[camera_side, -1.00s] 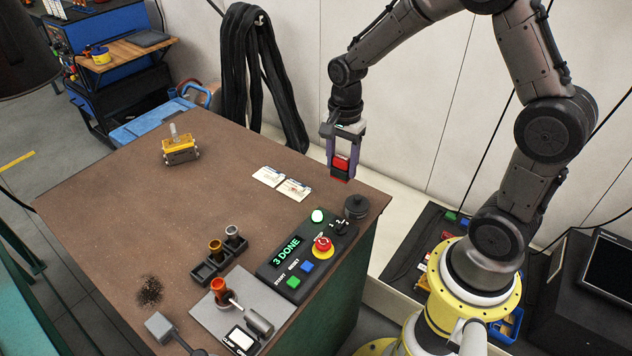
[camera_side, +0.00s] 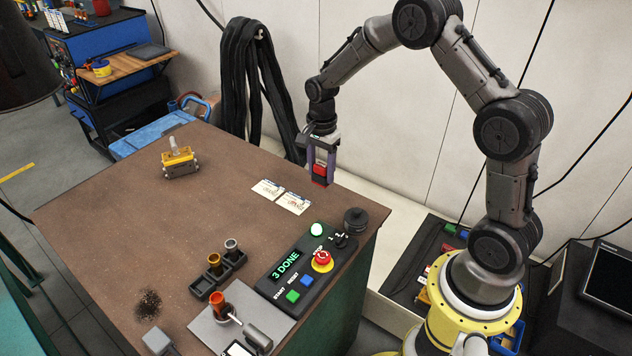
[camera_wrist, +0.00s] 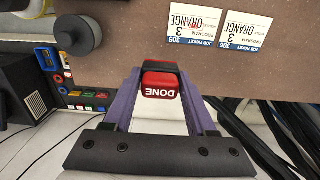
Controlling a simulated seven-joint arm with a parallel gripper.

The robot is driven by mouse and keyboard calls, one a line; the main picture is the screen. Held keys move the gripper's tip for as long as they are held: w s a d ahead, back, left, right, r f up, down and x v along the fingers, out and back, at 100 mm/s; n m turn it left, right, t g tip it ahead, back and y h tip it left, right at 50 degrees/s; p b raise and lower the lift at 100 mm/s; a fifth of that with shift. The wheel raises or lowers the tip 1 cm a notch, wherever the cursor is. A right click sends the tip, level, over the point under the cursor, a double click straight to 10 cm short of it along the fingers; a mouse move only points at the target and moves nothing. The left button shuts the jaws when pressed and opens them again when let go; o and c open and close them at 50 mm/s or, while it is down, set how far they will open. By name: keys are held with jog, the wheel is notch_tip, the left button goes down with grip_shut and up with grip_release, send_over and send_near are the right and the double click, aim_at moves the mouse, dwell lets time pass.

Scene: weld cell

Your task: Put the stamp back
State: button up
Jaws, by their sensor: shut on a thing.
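The stamp (camera_side: 319,171) is a red block with a dark part, held between the fingers of my gripper (camera_side: 321,162). In the wrist view the stamp (camera_wrist: 160,84) shows the word DONE upside down between the fingertips of my gripper (camera_wrist: 158,88). It is held up near the table's far right edge, overlapping that edge in both views. Two white job tickets (camera_side: 292,203) (camera_wrist: 246,30) lie side by side on the table nearby. The ticket nearer the round black object bears a small reddish mark (camera_wrist: 194,26). The stamp's underside is hidden.
A round black knobbed object (camera_side: 355,221) stands at the table's right corner, beside a control panel (camera_side: 297,268) reading 3 DONE. A black holder (camera_side: 218,275) with cups is further left. A yellow-topped fixture (camera_side: 180,162) stands at the back left. The middle of the table is clear.

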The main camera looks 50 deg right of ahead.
aim_at(316, 173)
jog(key=shift+w+d+f, duration=0.25)
jog(key=shift+w+f, duration=0.75)
jog(key=shift+f, duration=1.7)
jog(key=shift+f, duration=0.15)
jog(key=o, duration=1.1)
jog(key=shift+c, duration=0.2)
